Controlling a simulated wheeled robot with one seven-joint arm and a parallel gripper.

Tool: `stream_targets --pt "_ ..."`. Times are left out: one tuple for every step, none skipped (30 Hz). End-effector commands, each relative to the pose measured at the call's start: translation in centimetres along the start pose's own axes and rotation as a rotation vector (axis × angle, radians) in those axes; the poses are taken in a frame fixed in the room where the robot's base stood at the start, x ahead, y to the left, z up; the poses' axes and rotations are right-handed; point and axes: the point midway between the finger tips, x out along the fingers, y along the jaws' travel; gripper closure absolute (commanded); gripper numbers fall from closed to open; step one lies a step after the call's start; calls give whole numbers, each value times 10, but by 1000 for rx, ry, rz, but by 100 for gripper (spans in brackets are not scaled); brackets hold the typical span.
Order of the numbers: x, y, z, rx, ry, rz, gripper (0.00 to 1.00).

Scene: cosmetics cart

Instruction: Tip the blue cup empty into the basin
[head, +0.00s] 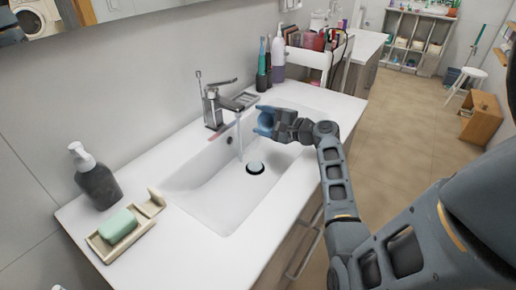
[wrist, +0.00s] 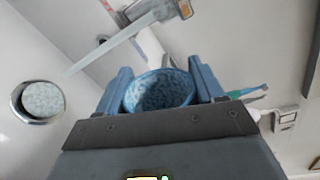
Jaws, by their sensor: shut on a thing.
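The blue cup (head: 264,119) is held over the far right part of the white basin (head: 212,207), right of the tap. My gripper (head: 270,124) is shut on it; in the wrist view, my gripper (wrist: 160,92) has a blue finger on each side of the cup (wrist: 160,88). The cup's round mouth and speckled blue inside face the wrist camera. I cannot tell whether anything is in it, or its exact tilt. No liquid is seen leaving the cup.
The tap (head: 215,104) runs a thin stream of water into the basin near the round drain plug (head: 255,168). A dark soap bottle (head: 97,178) and a tray with green soap (head: 118,226) stand at left. Bottles (head: 278,55) and a cosmetics holder (head: 318,58) stand behind.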

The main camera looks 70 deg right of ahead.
Motion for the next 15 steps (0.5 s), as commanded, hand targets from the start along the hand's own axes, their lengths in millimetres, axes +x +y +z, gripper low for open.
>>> stream_targets --pt "1 7 -5 15 -2 0 72" --pt "1 5 -6 32 -4 0 72" --pt "1 0 -4 75 -11 0 72" --pt "1 0 -5 105 -15 0 72" --pt "1 0 -6 135 -18 1 72" --pt "1 0 -7 176 -24 0 72" --pt "1 1 -8 209 -28 1 72" --pt "1 1 -9 243 -32 1 72" --pt "1 2 -10 289 -38 2 72" --pt "1 2 -11 327 -43 2 72" --pt "2 4 -13 369 -48 2 72" --pt "2 8 -15 425 -56 2 72" --pt "3 10 -16 458 -61 2 72" --pt "3 10 -18 494 -66 2 72" --pt "3 11 -21 547 -71 1 72"
